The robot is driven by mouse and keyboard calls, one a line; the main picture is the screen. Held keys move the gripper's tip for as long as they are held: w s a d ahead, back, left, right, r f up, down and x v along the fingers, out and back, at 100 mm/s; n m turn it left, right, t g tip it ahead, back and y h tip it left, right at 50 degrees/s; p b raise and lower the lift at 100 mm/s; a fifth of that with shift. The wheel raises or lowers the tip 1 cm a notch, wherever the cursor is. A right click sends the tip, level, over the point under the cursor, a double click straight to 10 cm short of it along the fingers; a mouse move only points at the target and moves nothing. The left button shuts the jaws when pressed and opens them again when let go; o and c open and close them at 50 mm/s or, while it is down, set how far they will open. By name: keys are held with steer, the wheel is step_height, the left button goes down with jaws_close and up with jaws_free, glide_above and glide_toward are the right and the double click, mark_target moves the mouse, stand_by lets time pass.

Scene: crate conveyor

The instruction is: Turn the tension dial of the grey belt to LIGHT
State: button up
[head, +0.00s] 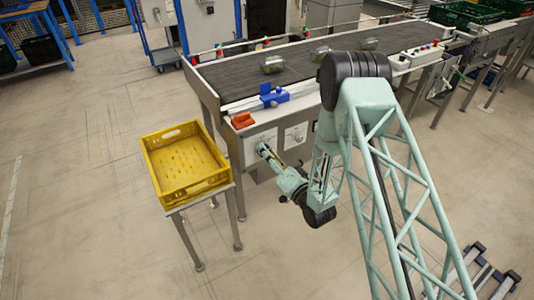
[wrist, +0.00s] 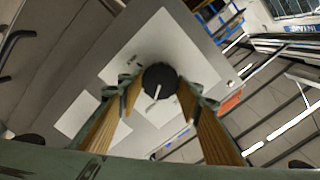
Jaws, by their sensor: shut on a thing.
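The grey belt (head: 228,78) runs across the top of the head view. A black round dial (wrist: 160,78) with a white pointer line sits on a white plate (wrist: 203,66) in the wrist view. The pointer is directed toward the bottom of that picture, slightly left. Small marks beside the dial are too small to read. My gripper (wrist: 160,92) is shut on the dial, one finger on each side. In the head view my gripper (head: 264,149) reaches the plate on the conveyor's front side and hides the dial.
A second white plate (head: 297,134) is to the right on the conveyor's side. An orange object (head: 242,120) is just above my gripper. A yellow crate (head: 217,179) on a stand is close at left. Clear packages (head: 272,65) lie on the belt. The floor in front is open.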

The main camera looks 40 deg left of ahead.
steer(key=o, duration=0.8)
steer(key=shift+o, duration=0.2)
steer(key=v, duration=1.2)
steer(key=shift+w+r, duration=0.1)
